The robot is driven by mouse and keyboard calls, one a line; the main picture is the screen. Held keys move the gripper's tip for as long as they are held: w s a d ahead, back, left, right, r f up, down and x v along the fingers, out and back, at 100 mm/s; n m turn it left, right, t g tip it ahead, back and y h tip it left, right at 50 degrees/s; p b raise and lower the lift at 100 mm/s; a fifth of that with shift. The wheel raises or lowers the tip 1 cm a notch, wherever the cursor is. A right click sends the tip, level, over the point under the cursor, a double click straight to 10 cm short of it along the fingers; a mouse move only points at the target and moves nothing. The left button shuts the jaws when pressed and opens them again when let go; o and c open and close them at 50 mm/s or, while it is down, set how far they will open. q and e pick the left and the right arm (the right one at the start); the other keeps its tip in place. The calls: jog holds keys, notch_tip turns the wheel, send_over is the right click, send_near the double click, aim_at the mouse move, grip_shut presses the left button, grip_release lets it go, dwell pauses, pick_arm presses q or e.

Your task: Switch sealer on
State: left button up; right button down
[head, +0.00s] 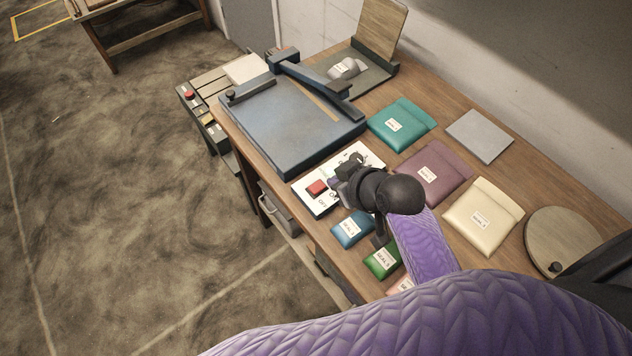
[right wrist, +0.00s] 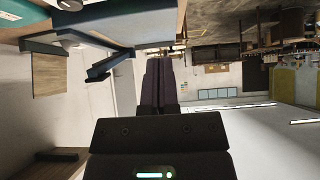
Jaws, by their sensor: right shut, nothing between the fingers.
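The sealer (head: 290,120) is a blue flat-bedded machine with a dark hinged arm across its top, on the wooden table in the head view. In front of it lies a white switch panel (head: 311,205) with a red switch (head: 317,187) and ON and OFF labels. My right gripper (head: 340,180) is over the panel, just right of the red switch, and hides part of the panel and its lettering. I cannot tell if it touches the switch. In the right wrist view its fingers (right wrist: 160,85) are together and empty. My left gripper is not in view.
Pouches lie around my right arm: teal (head: 402,122), purple (head: 435,170), cream (head: 482,215), blue (head: 352,228) and green (head: 382,260). A grey flat pad (head: 479,136) and a round wooden disc (head: 562,242) lie at right. A side unit (head: 205,112) with a red button stands left of the table.

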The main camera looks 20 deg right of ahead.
jog(key=b, duration=0.4)
send_over(316, 192)
notch_tip(316, 192, down, 7)
jog(key=shift+r, duration=0.1)
notch_tip(316, 192, down, 3)
jog(key=shift+r, duration=0.15)
jog(key=shift+d+f+b, duration=0.1)
jog(key=shift+f+b, duration=0.3)
jog(key=shift+f, duration=0.1)
